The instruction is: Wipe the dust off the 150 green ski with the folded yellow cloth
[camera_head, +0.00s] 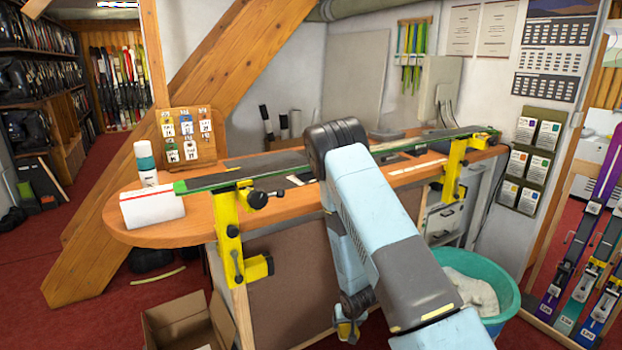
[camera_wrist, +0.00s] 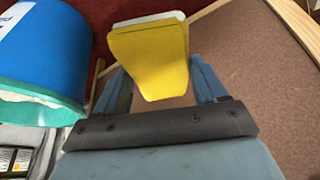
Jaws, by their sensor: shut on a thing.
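A long ski (camera_head: 262,162) with green edges and a dark grey face lies along the bench, held by two yellow clamps (camera_head: 228,220) (camera_head: 453,170). My arm hides its middle, and I cannot read a 150 on it. My gripper (camera_head: 348,326) hangs low in front of the bench, below the ski and apart from it. In the wrist view, my gripper (camera_wrist: 160,88) is shut on the folded yellow cloth (camera_wrist: 150,62), which stands out past the blue fingers. Dust on the ski is too small to make out.
A teal tub (camera_head: 512,300) with pale cloth is right of my arm. A cardboard box (camera_head: 180,325) is on the floor. More skis (camera_head: 575,240) lean at the right.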

